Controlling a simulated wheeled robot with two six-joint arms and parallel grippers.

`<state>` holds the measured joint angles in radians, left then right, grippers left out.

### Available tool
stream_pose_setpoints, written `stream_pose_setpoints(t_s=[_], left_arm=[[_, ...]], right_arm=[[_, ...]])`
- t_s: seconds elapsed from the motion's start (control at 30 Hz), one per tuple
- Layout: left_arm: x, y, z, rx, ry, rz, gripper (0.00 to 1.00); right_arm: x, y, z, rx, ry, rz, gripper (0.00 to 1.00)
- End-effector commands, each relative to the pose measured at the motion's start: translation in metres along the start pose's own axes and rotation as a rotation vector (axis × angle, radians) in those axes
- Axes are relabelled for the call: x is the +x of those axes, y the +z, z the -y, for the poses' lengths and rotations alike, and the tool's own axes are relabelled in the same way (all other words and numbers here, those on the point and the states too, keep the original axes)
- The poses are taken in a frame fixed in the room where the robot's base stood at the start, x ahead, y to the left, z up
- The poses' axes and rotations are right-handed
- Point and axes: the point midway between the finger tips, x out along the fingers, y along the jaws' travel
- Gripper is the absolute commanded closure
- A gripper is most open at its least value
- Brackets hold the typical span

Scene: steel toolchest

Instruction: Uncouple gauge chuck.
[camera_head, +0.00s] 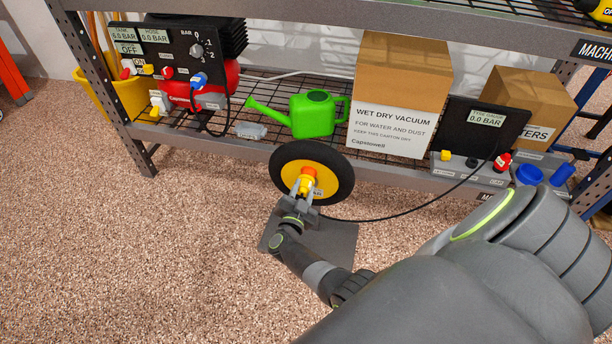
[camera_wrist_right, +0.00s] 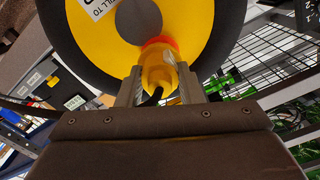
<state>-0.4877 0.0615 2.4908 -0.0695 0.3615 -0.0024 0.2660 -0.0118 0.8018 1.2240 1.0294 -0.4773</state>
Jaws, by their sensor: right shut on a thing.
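The gauge chuck (camera_head: 306,184) is yellow with an orange-red collar and sits against the yellow hub of a black-tyred wheel (camera_head: 341,165). In the right wrist view the chuck (camera_wrist_right: 157,66) stands between the two grey fingers, in front of the yellow wheel disc (camera_wrist_right: 92,40). My right gripper (camera_head: 304,196) is shut on the chuck from the near side. The valve behind the chuck is hidden. A black hose (camera_head: 410,210) runs from the chuck toward the tyre gauge (camera_head: 484,125), which reads 0.0 BAR. My left gripper is not in view.
The wheel stands upright over a grey floor plate (camera_head: 340,238), before a steel shelf (camera_head: 240,147). The shelf holds a compressor (camera_head: 215,85), a green watering can (camera_head: 313,115), a vacuum carton (camera_head: 392,130) and another carton (camera_head: 525,98).

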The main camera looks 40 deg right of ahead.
Motion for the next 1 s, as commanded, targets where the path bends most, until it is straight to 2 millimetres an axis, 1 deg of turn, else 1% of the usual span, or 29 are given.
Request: stream_pose_setpoints(t_s=[0.4,0.67,0.7,0.87,0.9,1.0], left_arm=[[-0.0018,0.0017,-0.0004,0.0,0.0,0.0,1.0],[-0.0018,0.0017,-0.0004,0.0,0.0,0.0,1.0],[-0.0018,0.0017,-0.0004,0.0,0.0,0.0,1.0],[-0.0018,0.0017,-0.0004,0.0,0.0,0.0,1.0],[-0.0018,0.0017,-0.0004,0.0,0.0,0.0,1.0],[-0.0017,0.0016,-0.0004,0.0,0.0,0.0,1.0]], right_arm=[[0.0087,-0.0002,-0.0001,0.0,0.0,-0.001,1.0],[0.0099,-0.0009,0.0005,0.001,-0.001,-0.002,1.0],[0.0099,-0.001,0.0005,0.001,-0.001,-0.002,0.64],[0.0095,-0.0008,0.0005,0.001,0.0,-0.001,0.43],[0.0094,-0.0007,0.0005,0.001,0.0,-0.001,0.41],[0.0091,-0.0005,0.0003,0.001,0.0,-0.001,0.41]])
